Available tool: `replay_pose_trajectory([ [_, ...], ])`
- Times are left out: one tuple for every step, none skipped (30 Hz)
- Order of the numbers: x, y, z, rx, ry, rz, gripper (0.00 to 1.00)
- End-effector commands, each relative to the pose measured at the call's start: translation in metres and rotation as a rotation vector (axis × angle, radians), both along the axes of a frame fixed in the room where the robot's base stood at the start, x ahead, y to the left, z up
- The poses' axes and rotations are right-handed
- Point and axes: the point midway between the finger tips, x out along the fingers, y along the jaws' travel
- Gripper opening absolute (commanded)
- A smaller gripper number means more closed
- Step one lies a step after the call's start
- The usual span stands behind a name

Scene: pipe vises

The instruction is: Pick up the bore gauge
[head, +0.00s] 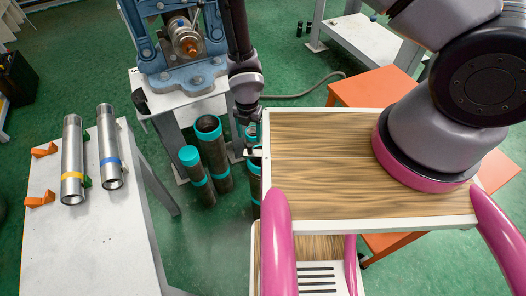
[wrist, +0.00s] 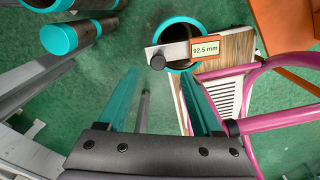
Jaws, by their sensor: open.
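The bore gauge (wrist: 175,53) has a silver bar, an orange-framed end reading "92.5 mm" and a dark round knob. In the wrist view it lies across the open end of a teal-rimmed pipe (wrist: 181,24). My gripper (wrist: 160,76) is open, with its two teal fingers spread and nothing between them. The gauge shows just beyond the fingertips, with its knob in line with the gap. In the head view a pale bit of what seems to be the gauge (head: 252,153) shows beside my wooden-topped base; the rest is hidden there.
Several teal-banded dark pipes (head: 211,146) stand on the green floor close by. A white table (head: 90,235) at left holds two steel pipes (head: 72,160) (head: 110,160) and orange wedges. A blue pipe vise (head: 180,58) stands behind. Orange stools (head: 375,88) are at right.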

Motion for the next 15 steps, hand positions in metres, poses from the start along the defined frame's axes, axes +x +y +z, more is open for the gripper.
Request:
replay_pose_trajectory([
  [0.000, -0.001, -0.009, -0.002, 0.000, 0.000, 0.67],
  [0.001, 0.000, -0.012, -0.001, -0.001, 0.000, 0.67],
  [0.000, 0.000, -0.017, -0.001, 0.000, 0.000, 0.67],
  [0.000, 0.000, -0.019, -0.001, 0.000, -0.001, 0.67],
  [0.001, 0.000, -0.021, -0.001, -0.001, -0.001, 0.67],
  [0.001, 0.000, -0.023, 0.000, -0.001, -0.002, 0.67],
  [0.001, 0.000, -0.025, 0.000, -0.001, -0.002, 0.67],
  [0.001, 0.000, -0.027, 0.000, -0.001, -0.002, 0.67],
  [0.001, 0.000, -0.032, -0.001, -0.001, -0.002, 0.67],
  [0.001, 0.000, -0.036, -0.001, 0.000, -0.002, 0.67],
  [0.001, 0.001, -0.041, -0.001, 0.000, -0.002, 0.67],
  [0.001, 0.001, -0.047, -0.001, 0.000, -0.001, 0.67],
  [0.002, 0.001, -0.052, -0.001, 0.000, -0.001, 0.67],
  [0.002, 0.001, -0.057, -0.001, 0.000, -0.002, 0.67],
  [0.002, 0.001, -0.062, -0.001, -0.001, -0.002, 0.67],
])
